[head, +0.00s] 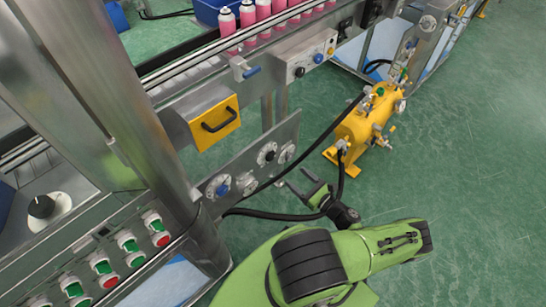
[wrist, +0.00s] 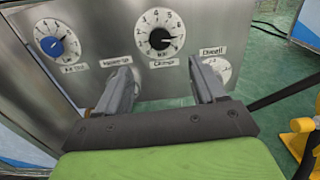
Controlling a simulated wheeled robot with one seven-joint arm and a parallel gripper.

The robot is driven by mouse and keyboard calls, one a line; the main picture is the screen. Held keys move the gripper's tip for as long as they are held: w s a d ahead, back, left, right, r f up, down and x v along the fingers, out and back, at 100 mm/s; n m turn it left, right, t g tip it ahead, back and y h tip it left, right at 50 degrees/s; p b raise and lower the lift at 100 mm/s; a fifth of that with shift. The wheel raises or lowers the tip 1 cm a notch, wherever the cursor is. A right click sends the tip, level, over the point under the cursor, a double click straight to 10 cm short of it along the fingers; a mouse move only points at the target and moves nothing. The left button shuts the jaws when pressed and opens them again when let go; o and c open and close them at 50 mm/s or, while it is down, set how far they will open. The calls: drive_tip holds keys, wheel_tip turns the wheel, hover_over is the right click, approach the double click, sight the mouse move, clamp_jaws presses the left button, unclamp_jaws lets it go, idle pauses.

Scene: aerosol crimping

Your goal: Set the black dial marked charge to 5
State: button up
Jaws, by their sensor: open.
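The black dial (wrist: 160,40) sits on a white numbered scale at the top middle of the wrist view, with a label below it that appears to read Charge. Its pointer seems to lie toward the right of the scale, but the exact number is too small to read. In the head view the black dial (head: 267,154) is on the grey panel. My gripper (wrist: 163,82) is open and empty; its two fingers stand apart below the dial in the wrist view, not touching it. In the head view my gripper (head: 306,187) is to the right of the panel.
A blue dial (wrist: 57,45) is left of the black one; another dial (wrist: 218,69) is partly hidden behind the right finger. A black hose (head: 295,160) runs past the panel to a yellow tank (head: 362,130). A yellow drawer (head: 214,122) is above the panel.

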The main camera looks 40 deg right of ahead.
sight(271, 158)
drive_tip(key=w, duration=0.6)
drive_tip(key=w+b, duration=0.1)
drive_tip(key=w, duration=0.5)
drive_tip(key=shift+w+a+f, duration=0.1)
drive_tip(key=shift+a, duration=0.1)
drive_tip(key=c, duration=1.1)
drive_tip(key=shift+o, duration=0.2)
drive_tip(key=shift+n, duration=0.4)
drive_tip(key=n+b, duration=0.1)
drive_tip(key=n, duration=0.4)
drive_tip(key=shift+a+n+b, duration=0.1)
drive_tip(key=shift+n+b, duration=0.3)
drive_tip(key=n, duration=0.6)
drive_tip(key=shift+f+n+b, duration=0.1)
drive_tip(key=shift+n+b, duration=0.2)
